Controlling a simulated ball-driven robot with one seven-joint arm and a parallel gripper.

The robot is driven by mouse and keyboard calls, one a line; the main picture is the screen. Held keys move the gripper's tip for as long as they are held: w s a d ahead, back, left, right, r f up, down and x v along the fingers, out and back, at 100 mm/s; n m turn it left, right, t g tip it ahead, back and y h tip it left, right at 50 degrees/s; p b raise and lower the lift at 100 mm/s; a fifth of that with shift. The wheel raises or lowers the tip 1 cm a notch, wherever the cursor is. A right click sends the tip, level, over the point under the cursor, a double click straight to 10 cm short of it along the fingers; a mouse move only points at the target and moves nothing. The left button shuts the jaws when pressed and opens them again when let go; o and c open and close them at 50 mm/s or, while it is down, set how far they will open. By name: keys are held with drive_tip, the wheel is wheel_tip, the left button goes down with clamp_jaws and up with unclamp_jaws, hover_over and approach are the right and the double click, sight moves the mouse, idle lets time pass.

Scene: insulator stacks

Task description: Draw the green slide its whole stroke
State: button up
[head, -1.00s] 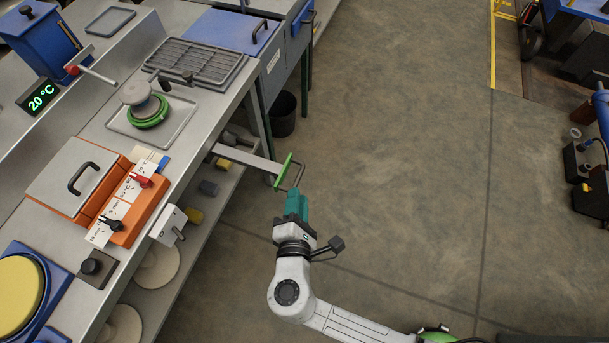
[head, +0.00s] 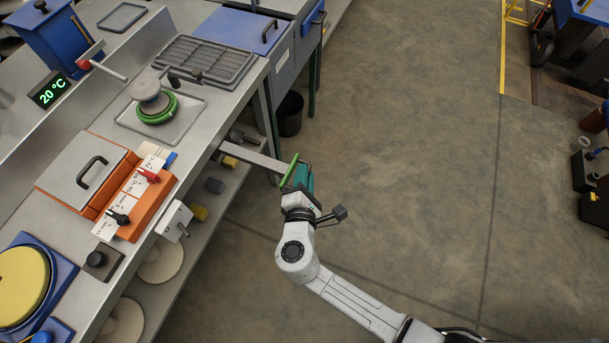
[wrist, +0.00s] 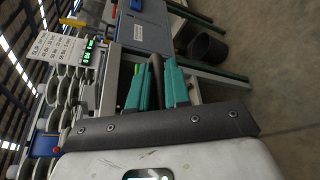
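The green slide shows in the head view as a flat grey bar (head: 254,158) sticking out from the side of the bench, with an upright green plate (head: 289,170) at its outer end. A thin bent handle sits on the plate's outer side and is mostly hidden by my gripper. My gripper (head: 304,179) is at this handle, just outside the green plate. In the wrist view my two teal fingers (wrist: 158,82) stand apart, with the dark handle bar (wrist: 156,72) between them. A narrow gap seems to remain, so the fingers look open around it.
The metal bench (head: 193,151) runs along the left, with an orange box (head: 118,175), a tray (head: 187,128) and a grey switch box (head: 174,219) at its edge. A dark bin (head: 290,115) stands behind the slide.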

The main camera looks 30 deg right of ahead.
clamp_jaws()
drive_tip(key=shift+s+d, duration=0.55)
drive_tip(key=shift+s, duration=0.25)
drive_tip(key=shift+f, duration=0.1)
drive_tip(key=shift+o, duration=1.5)
unclamp_jaws()
drive_tip(key=shift+s, duration=0.1)
drive_tip(key=v, duration=1)
drive_tip(key=shift+s+a+r, duration=0.25)
drive_tip(key=shift+s, duration=0.05)
